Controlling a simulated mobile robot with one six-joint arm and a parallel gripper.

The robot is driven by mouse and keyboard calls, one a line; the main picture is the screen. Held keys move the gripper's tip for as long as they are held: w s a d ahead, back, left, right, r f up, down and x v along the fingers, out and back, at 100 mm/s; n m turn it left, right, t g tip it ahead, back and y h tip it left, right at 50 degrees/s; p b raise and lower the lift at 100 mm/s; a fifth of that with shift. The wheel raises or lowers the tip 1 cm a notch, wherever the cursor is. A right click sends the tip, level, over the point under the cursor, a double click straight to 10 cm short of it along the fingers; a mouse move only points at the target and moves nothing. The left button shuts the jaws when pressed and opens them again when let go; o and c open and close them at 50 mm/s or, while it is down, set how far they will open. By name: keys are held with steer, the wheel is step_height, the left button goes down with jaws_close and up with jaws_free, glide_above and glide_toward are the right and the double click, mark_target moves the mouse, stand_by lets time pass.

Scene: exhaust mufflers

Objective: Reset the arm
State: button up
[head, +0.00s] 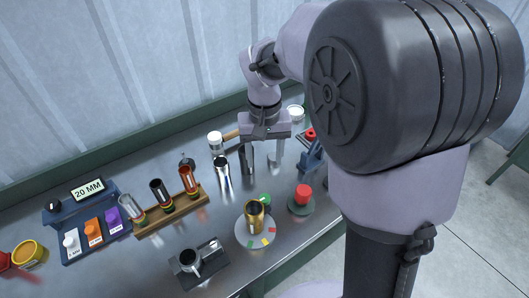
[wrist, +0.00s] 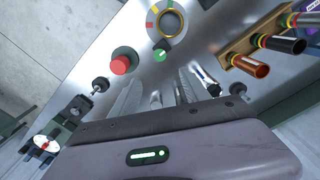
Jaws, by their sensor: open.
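My gripper (head: 262,165) hangs at the end of my arm over the back part of the metal table, fingers pointing down. It also shows in the wrist view (wrist: 160,85), where its two grey fingers stand apart with no part clearly held between them. A shiny silver tube (head: 222,171) stands just left of the gripper in the head view. A wooden rack (head: 155,227) with several muffler tubes lies farther left. My large upper arm covers the right of the head view.
A red button (head: 303,192) and a small green knob (head: 265,199) are near the plate. A dark block with a silver cup (head: 190,260) is at the front. A blue "20 MM" station (head: 55,217) with coloured tags and a yellow tin (head: 30,253) stand left.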

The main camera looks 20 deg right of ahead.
steer(key=s+a+r+m+t+y+b, duration=0.1)
steer(key=s+a+r+t+b, duration=0.1)
steer(key=s, duration=0.7)
steer(key=s+a+r+m+t+y+b, duration=0.1)
steer(key=s+a+r+t+b, duration=0.1)
steer(key=s, duration=0.8)
steer(key=shift+t+b, duration=0.55)
steer(key=shift+t, duration=0.35)
